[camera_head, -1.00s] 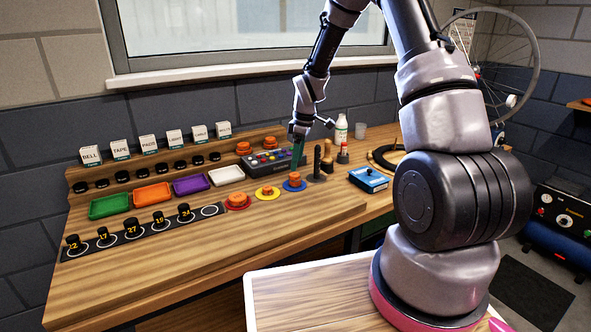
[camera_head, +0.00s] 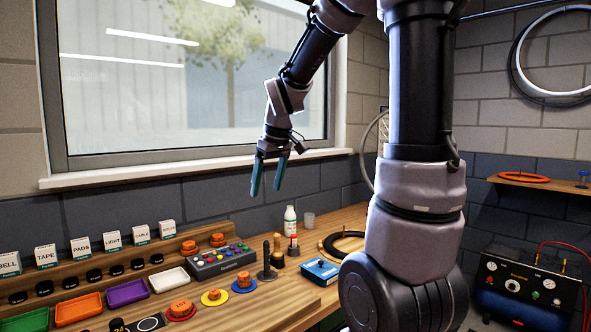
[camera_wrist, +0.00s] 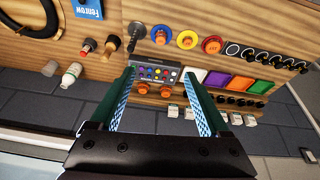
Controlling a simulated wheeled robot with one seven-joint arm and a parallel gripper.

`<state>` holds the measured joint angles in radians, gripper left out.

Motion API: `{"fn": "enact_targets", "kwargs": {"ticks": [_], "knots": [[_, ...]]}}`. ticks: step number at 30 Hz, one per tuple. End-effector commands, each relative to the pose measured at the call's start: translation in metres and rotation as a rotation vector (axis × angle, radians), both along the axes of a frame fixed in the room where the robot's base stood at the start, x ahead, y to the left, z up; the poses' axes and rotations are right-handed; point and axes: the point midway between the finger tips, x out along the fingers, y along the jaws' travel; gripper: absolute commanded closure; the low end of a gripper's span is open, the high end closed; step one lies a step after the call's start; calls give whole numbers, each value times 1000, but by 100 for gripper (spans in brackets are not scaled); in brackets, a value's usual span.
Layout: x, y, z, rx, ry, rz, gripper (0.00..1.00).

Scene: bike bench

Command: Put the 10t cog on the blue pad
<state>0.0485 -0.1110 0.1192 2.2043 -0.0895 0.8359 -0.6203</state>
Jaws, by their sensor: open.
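The blue pad (camera_head: 234,290) is a round disc on the bench with an orange cog (camera_head: 244,280) on it. It also shows in the wrist view (camera_wrist: 153,36). A yellow pad (camera_head: 204,300) and a red pad (camera_head: 170,317) lie to its left, each bearing an orange cog. Two more orange cogs (camera_head: 189,247) sit on the ledge behind the button box. I cannot make out which cog is the 10t one. My gripper (camera_head: 267,188) is open and empty, high above the bench, fingers pointing down. The wrist view shows nothing between its fingers (camera_wrist: 158,75).
A grey button box (camera_head: 220,262) stands behind the pads. White, purple, orange and green trays (camera_head: 170,280) lie left. A dark upright post (camera_head: 266,262), bottle (camera_head: 290,220) and blue box (camera_head: 321,270) stand right. Black cogs line the ledge under labelled cards.

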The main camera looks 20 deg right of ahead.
Motion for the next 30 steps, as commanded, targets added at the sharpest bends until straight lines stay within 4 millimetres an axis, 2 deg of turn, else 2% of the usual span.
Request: {"fn": "enact_targets", "kwargs": {"ticks": [1,6,9,13,18,30], "knots": [[-21,-2,18,29,-33,-75,21],[-85,-8,53,165,-107,-337,21],[-119,-10,64,255,-139,-466,21],[-150,-12,70,351,-164,-587,21],[-168,-12,71,413,-173,-658,21],[-169,-12,71,420,-173,-666,21]]}}
